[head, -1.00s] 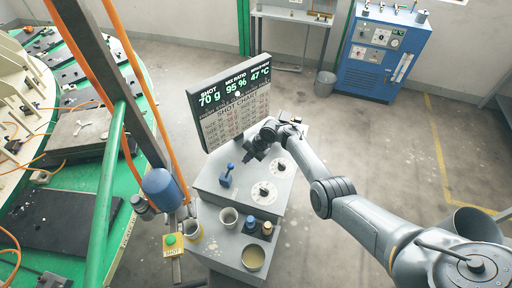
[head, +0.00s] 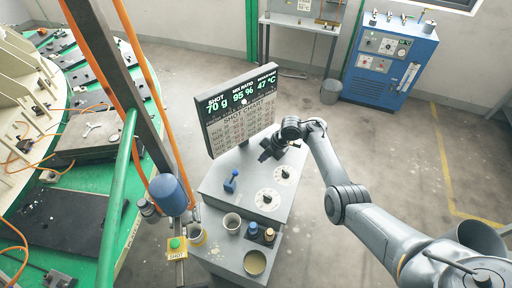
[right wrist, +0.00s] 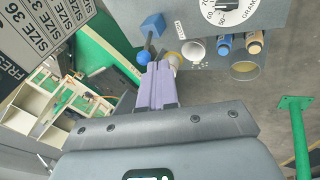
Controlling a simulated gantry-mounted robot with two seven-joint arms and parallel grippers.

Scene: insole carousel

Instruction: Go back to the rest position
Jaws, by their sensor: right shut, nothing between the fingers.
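My right gripper (head: 268,152) hangs above the grey console (head: 219,188), just in front of the display board (head: 240,112). In the right wrist view its purple-grey fingers (right wrist: 157,85) are together with nothing between them. The blue-handled lever (head: 231,181) stands on the console; in the right wrist view the blue lever (right wrist: 152,27) shows just beyond the fingertips, and I cannot tell the gap. Two white dials (head: 267,199) are on the console top. My left gripper is in neither current view.
A cup (head: 232,222), blue and tan bottles (head: 252,230) and a beaker (head: 255,263) stand on the console's lower shelf. A yellow SHOT button box (head: 176,247) is beside it. The green carousel (head: 75,180) is at left, a blue cabinet (head: 385,60) behind.

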